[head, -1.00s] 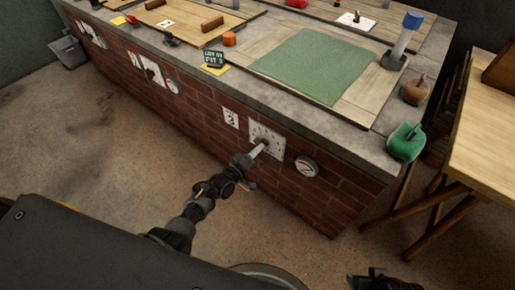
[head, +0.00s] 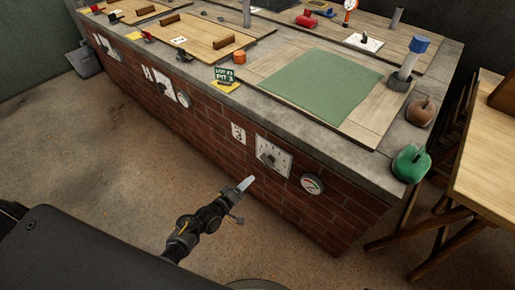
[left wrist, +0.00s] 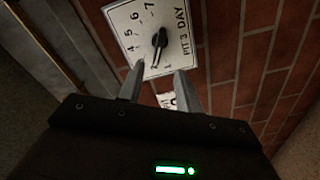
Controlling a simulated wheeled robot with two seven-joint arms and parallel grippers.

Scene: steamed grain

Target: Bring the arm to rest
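My left gripper (head: 245,184) hangs in front of the brick wall, below and left of the white dial plate (head: 274,156), apart from it. In the left wrist view, the two fingers of my left gripper (left wrist: 158,88) stand apart with nothing between them. Beyond them is the dial plate (left wrist: 178,18), marked "PIT 3 DAY" with numbers. Its dark pointer knob (left wrist: 160,40) points to about the 2. My right gripper is not in view.
The brick counter (head: 200,125) runs across the scene, with a round gauge (head: 312,184) right of the dial. A green cloth (head: 322,84) lies on top. A green pot (head: 411,163) stands at the near corner. A wooden table (head: 490,150) is at right.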

